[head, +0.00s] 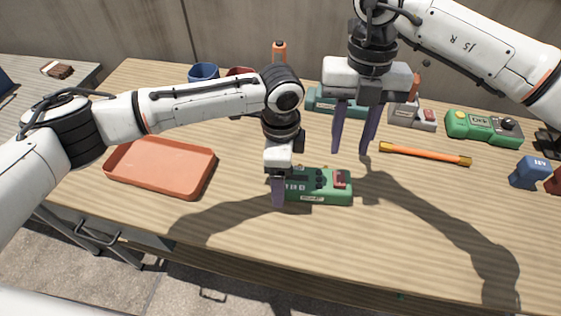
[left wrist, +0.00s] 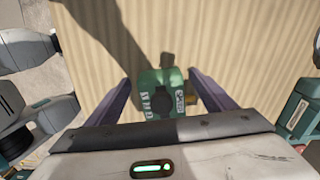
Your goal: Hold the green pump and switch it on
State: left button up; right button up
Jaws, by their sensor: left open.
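The green pump (head: 328,193) lies on the wooden table in the middle of the head view, with a red switch (head: 340,180) on its right end. The switch's position is too small to tell. My left gripper (head: 278,190) points down at the pump's left end. In the left wrist view, its two purple fingers are spread on either side of the green pump (left wrist: 158,77), with gaps showing. My right gripper (head: 355,130) hangs with its fingers apart and empty, above and behind the pump. My left gripper hides part of the pump's left end.
An orange tray (head: 160,166) lies to the left. Behind stand a blue cup (head: 203,72), a teal device (head: 322,100) and a grey device (head: 408,115). To the right are an orange bar (head: 425,155), another green device (head: 484,128) and a blue block (head: 529,173). The table front is clear.

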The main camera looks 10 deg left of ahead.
pick_arm(q)
jog(key=shift+f, duration=0.7)
jog(key=c, duration=1.6)
pick_arm(e)
jog(key=shift+c, duration=0.2)
pick_arm(q)
jog(key=shift+c, duration=0.2)
pick_arm(e)
jog(key=shift+w+r, duration=0.1)
jog(key=shift+r, duration=0.15)
jog(key=c, duration=0.4)
jog(key=shift+w+r, duration=0.15)
jog(key=shift+r, duration=1.05)
jog(key=shift+w+r, duration=0.1)
jog(key=shift+r, duration=1.05)
grip_shut()
